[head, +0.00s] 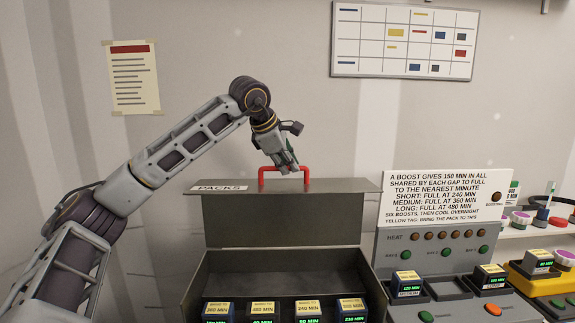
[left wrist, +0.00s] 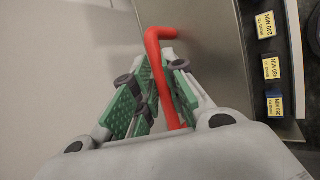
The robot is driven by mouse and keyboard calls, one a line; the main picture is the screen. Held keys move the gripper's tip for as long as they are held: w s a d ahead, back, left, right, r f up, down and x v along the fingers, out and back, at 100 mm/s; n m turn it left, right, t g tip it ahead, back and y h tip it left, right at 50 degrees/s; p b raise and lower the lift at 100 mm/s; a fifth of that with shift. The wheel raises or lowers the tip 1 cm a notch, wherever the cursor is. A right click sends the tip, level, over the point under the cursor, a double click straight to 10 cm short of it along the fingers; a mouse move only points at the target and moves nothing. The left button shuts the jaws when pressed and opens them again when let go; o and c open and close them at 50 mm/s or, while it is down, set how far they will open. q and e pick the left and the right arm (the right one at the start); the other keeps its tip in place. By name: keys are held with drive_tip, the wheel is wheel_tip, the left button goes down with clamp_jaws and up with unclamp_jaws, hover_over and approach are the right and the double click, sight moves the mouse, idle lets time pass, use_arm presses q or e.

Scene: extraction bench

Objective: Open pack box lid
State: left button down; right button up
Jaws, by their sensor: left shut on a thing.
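The pack box (head: 200,283) stands in the lower middle of the head view. Its grey lid (head: 285,220) is raised and stands upright at the back, with a "PACKS" label at its upper left. A red handle (head: 284,170) rises from the lid's top edge. My left gripper (head: 287,166) is shut on this handle, reaching down from above. In the left wrist view the green finger pads (left wrist: 160,95) close around the red handle (left wrist: 160,50). My right gripper is not in view.
Several labelled packs (head: 263,309) stand inside the box's front. A heat panel (head: 436,250) with buttons and an instruction sign (head: 443,198) stand close to the right. A yellow holder (head: 545,284) is further right.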

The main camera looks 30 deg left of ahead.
use_arm(q)
drive_tip(key=c, duration=1.5)
unclamp_jaws()
drive_tip(key=shift+o, duration=0.2)
drive_tip(key=d+v, duration=0.1)
drive_tip(key=v, duration=1.1)
drive_tip(key=shift+a, duration=0.45)
